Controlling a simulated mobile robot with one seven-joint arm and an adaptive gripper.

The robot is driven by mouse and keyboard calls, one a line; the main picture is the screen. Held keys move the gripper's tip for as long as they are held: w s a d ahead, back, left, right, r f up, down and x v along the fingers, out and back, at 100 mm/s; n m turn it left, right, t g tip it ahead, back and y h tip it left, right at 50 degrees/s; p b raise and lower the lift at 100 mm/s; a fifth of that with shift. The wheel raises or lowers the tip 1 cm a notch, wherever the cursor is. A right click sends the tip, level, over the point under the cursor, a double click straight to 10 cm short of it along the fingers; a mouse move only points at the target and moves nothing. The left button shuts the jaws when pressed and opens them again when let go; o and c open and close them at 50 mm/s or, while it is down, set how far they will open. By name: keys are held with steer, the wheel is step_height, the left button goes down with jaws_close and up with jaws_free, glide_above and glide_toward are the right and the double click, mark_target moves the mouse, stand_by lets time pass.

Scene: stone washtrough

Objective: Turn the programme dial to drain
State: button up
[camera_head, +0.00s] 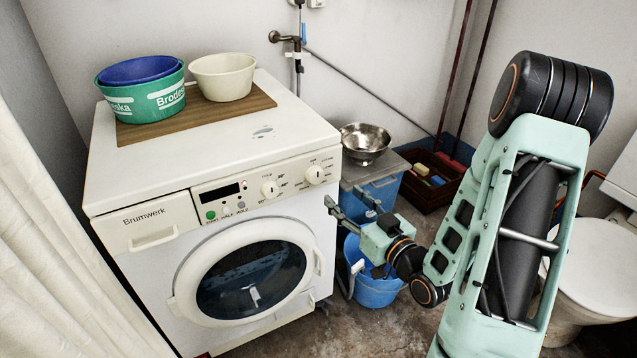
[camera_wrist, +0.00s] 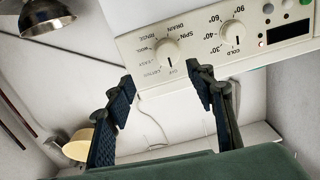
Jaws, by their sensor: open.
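The washing machine (camera_head: 150,190) stands at the left, its control panel facing front. The programme dial (camera_head: 315,175) is the right-hand cream knob in the head view. In the wrist view the programme dial (camera_wrist: 167,50) appears upside down, with labels around it including DRAIN, SPIN, RINSE and OFF. Its pointer seems to face OFF, though it is small. My gripper (camera_head: 331,206) is at the machine's right front edge, a little below the dial. In the wrist view my gripper (camera_wrist: 159,76) is open and empty, its fingertips apart from the dial, which lies just beyond the gap.
The temperature dial (camera_wrist: 233,32) sits close beside the programme dial. A display (camera_head: 218,192) and buttons are further left. Bowls stand on a board (camera_head: 200,112) on top. A blue bucket (camera_head: 376,288) and a metal basin (camera_head: 365,140) are to the right.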

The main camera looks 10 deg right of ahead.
mark_target(318, 179)
steer(key=w+a+b, duration=0.1)
steer(key=w, duration=0.1)
steer(key=w+a+m+b, duration=0.1)
steer(key=w+a, duration=0.1)
steer(key=w, duration=0.1)
steer(key=w+a+m+b, duration=0.1)
steer(key=w, duration=0.2)
steer(key=shift+w+a+f+t+b, duration=0.2)
steer(key=shift+a+f+t+b, duration=0.1)
steer(key=shift+t, duration=0.1)
steer(key=shift+c, duration=0.3)
steer(key=c, duration=1.1)
